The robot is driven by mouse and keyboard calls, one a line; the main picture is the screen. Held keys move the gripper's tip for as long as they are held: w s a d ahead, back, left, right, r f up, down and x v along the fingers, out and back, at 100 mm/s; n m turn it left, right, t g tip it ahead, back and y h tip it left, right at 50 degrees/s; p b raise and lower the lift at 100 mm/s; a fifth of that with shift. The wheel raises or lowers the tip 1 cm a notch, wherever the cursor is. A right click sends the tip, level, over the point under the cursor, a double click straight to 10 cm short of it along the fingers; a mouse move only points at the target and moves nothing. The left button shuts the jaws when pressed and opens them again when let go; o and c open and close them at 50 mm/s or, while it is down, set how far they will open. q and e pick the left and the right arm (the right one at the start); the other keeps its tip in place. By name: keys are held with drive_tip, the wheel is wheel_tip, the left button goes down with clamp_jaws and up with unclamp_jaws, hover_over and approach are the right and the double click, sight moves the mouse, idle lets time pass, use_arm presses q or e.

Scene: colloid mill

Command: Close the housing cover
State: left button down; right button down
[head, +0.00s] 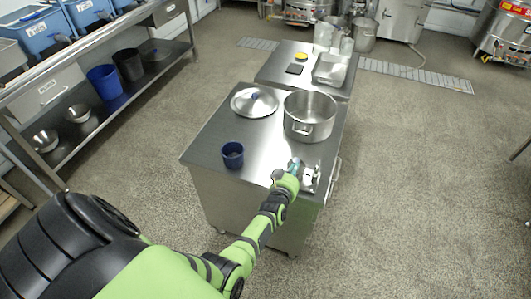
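My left arm reaches from the lower left to the front right corner of a steel worktable (215,140). My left gripper (297,166) is at a small shiny metal fitting (312,178) on that corner. The fitting is partly hidden by the gripper, and I cannot tell whether they touch. I cannot make out which part is the housing cover, or whether it is open. The fingers are too small and overlapped to show whether they are open or shut. My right gripper is not in view.
A large steel pot (311,117), a round lid (254,102) and a dark blue cup (232,154) stand on the worktable. Steel containers (331,69) stand behind. A shelf with blue bins (28,36) runs along the left. The floor to the right is clear.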

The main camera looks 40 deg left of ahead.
use_arm(q)
drive_tip(key=shift+d+f, duration=0.15)
drive_tip(key=shift+f, duration=0.1)
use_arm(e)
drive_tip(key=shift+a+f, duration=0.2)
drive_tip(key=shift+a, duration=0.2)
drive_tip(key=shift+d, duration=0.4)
